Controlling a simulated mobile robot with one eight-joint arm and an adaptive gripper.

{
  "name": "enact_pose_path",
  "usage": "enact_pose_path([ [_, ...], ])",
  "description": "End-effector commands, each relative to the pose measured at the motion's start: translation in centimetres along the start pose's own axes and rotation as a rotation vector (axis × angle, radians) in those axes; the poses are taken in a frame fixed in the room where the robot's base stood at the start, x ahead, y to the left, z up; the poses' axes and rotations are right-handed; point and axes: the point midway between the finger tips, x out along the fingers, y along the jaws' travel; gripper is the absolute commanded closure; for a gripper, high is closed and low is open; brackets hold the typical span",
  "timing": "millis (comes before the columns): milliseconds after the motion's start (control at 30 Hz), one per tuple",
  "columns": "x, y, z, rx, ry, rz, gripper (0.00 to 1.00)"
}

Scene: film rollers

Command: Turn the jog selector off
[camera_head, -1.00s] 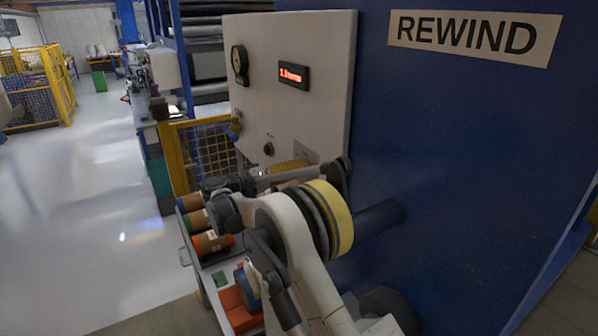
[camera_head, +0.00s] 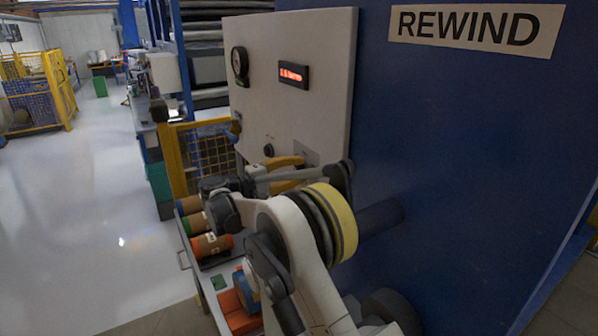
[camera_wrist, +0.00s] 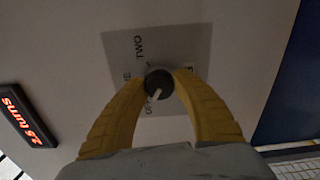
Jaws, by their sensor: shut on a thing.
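The jog selector is a small dark round knob (camera_wrist: 158,82) with a white pointer mark, set on a grey label plate (camera_wrist: 183,45) in the wrist view. Its pointer aims down and slightly left in that view. "TWO" is readable above the knob; other labels are partly hidden by my fingers. My gripper (camera_wrist: 161,78) has its yellow ridged fingers closed on the knob from both sides. In the head view my gripper (camera_head: 287,170) is at the panel's lower right, in front of the plate (camera_head: 305,152), and the knob is hidden there.
The blue REWIND machine wall (camera_head: 460,150) stands right. A cart (camera_head: 200,285) with rolls sits below my arm.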

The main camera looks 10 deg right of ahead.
Motion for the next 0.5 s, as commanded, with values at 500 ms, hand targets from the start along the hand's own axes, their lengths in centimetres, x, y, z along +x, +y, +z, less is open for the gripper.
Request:
enact_pose_path([
  [500,0.0,0.02,-0.02,-0.056,0.001,0.0,0.99],
])
